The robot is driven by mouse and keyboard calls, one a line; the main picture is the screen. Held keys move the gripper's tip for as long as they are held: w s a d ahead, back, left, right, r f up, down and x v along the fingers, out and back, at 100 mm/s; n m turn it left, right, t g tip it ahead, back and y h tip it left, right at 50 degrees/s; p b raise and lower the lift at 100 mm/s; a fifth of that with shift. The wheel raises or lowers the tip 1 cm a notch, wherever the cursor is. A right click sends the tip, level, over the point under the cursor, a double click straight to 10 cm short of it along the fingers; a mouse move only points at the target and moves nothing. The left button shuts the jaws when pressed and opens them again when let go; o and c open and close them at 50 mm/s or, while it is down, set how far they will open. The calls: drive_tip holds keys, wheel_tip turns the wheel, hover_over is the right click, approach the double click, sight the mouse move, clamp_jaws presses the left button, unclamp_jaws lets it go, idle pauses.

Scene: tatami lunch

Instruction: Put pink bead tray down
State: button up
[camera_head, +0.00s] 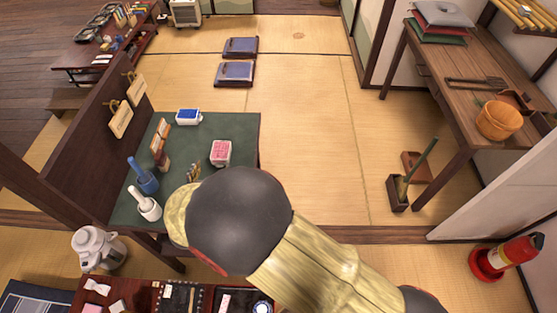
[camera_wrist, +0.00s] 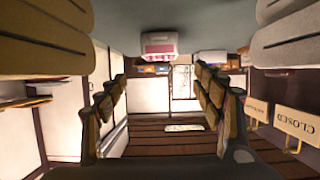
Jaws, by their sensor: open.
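The pink bead tray (camera_head: 221,152) is a small white box with pink contents. It rests on the dark green tabletop (camera_head: 232,128), near the table's right edge. In the wrist view, which is upside down, the tray (camera_wrist: 158,46) hangs from the tabletop at the upper middle. My gripper (camera_wrist: 160,92) is open and empty there, with its fingers spread to left and right. The tray lies beyond the fingertips and apart from them. In the head view my arm hides the gripper.
A blue bead tray (camera_head: 188,116) stands at the table's back. A blue cup (camera_head: 144,178) and a white mortar (camera_head: 148,206) stand at its left. A brown partition with hanging signs (camera_head: 121,120) borders the left side. Tabletop around the pink tray is clear.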

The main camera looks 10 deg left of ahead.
drive_tip(key=w+d+r+g+y, duration=0.1)
drive_tip(key=w+d+r, duration=0.15)
drive_tip(key=r, duration=0.35)
drive_tip(key=w+d+r+g+y, duration=0.1)
drive_tip(key=w+r+y, duration=0.1)
drive_tip(key=w+r, duration=0.25)
drive_tip(key=s+d+r+g+y, duration=0.1)
drive_tip(key=d+r+g, duration=0.1)
drive_tip(key=d+r, duration=1.05)
drive_tip(key=s+d+r+g+h, duration=0.1)
drive_tip(key=s+d+g+h, duration=0.1)
drive_tip(key=s+d, duration=1)
drive_tip(key=s+d+r+m+g+h, duration=0.1)
drive_tip(key=s+d+h, duration=0.2)
drive_tip(key=s+d, duration=0.9)
drive_tip(key=d, duration=0.8)
drive_tip(key=shift+s+g, duration=0.15)
drive_tip(key=shift+g, duration=0.25)
drive_tip(key=shift+a, duration=0.2)
